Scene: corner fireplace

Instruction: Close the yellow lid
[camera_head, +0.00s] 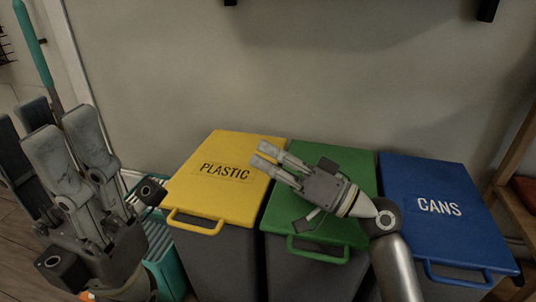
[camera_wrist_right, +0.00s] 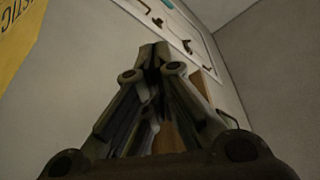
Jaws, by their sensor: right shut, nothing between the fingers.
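The yellow lid (camera_head: 222,176), marked PLASTIC, lies on the left of three grey bins in the head view. It looks flat on its bin, with its looped handle (camera_head: 196,222) at the front edge. Part of its lettered face shows in the right wrist view (camera_wrist_right: 14,30). My right gripper (camera_head: 265,157) is shut and empty. Its fingertips overlap the lid's right edge in the head view; I cannot tell whether they touch it. My left gripper (camera_head: 62,132) is at the far left, fingers upward and apart, with nothing seen between them.
A green lid (camera_head: 337,165) is partly hidden under my right arm. The blue CANS lid (camera_head: 438,205) is to its right. A teal crate (camera_head: 165,255) stands left of the yellow bin. A wall is close behind the bins. A wooden shelf (camera_head: 515,205) borders the right.

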